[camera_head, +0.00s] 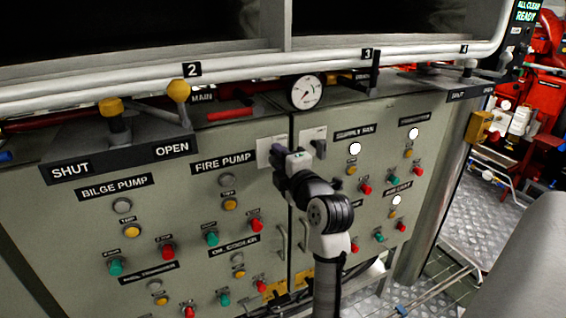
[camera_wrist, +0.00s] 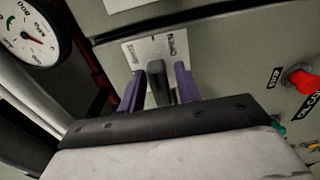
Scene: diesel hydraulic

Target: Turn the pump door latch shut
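The pump door latch is a dark handle (camera_wrist: 158,84) on a pale plate (camera_wrist: 150,47) in the wrist view. The plate carries small lettering that is hard to read. My gripper (camera_wrist: 158,85) has its two purple fingers on either side of the handle, with a gap visible on each side. In the head view the plate (camera_head: 265,152) sits left of the seam between two cabinet doors. My gripper (camera_head: 282,158) is right in front of it there and hides the handle. Whether the fingers touch the handle cannot be told.
A second latch plate (camera_head: 308,135) with a dark handle lies right of the seam. A door pull (camera_head: 282,242) is lower down.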

